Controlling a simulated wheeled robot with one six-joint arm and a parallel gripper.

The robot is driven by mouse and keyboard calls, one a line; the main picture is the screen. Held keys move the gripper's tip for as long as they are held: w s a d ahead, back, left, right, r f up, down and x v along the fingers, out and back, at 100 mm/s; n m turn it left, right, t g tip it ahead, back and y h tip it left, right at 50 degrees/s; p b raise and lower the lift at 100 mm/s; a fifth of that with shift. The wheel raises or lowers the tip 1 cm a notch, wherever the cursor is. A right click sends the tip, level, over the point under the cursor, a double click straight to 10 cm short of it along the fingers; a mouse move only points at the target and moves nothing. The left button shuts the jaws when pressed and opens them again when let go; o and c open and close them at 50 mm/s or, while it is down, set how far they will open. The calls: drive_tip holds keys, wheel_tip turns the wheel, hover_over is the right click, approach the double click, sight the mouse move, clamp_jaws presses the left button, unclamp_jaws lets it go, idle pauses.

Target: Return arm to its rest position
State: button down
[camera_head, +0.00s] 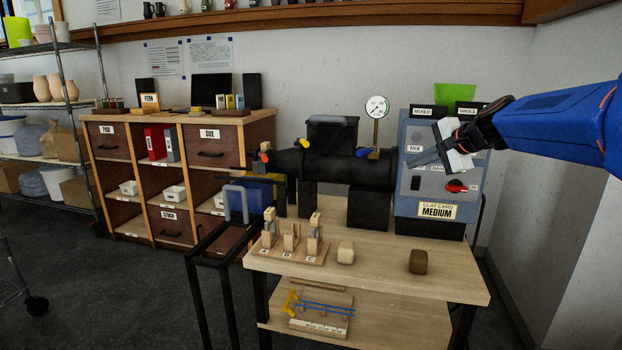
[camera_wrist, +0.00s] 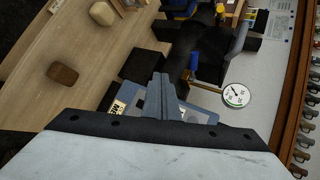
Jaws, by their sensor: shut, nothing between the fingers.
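My gripper (camera_head: 424,160) is at the end of my blue arm, which reaches in from the right. It hangs in front of the grey control box (camera_head: 404,206) with the labels "MIX" and "CLAY CARD MEDIUM". In the wrist view my gripper (camera_wrist: 162,97) points at the machine with its two fingers together and nothing between them. It covers part of the control box. I cannot tell whether the fingertips touch the box. A red knob (camera_head: 457,186) shows on the box's front, right of the gripper.
The wooden table (camera_head: 460,287) holds a pale block (camera_head: 346,252), a brown block (camera_head: 418,262) and a rack (camera_head: 300,255) marked A, B, C. A black barrel machine (camera_head: 345,168) with a round gauge (camera_head: 376,107) stands behind. The wall is close on the right.

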drive_tip(key=s+a+f+n+g+h, duration=0.15)
drive_tip(key=s+f, duration=0.25)
drive_tip(key=s, duration=0.4)
drive_tip(key=s+a+f+n+g, duration=0.1)
drive_tip(key=s+a+f+n, duration=0.15)
drive_tip(key=s, duration=0.45)
drive_tip(key=s+a+f+n+g+h, duration=0.1)
drive_tip(key=s+f+n, duration=0.2)
drive_tip(key=s+f, duration=0.35)
drive_tip(key=s+d+f+n+g+h, duration=0.1)
drive_tip(key=s+f+n, duration=0.2)
drive_tip(key=s, duration=0.6)
drive_tip(key=s+d+f+n+g+h, duration=0.1)
drive_tip(key=s+d+f+n, duration=0.1)
drive_tip(key=s+f, duration=0.6)
drive_tip(key=s+n, duration=0.1)
drive_tip(key=s, duration=0.1)
drive_tip(key=shift+s+h, duration=0.3)
drive_tip(key=shift+h, duration=0.05)
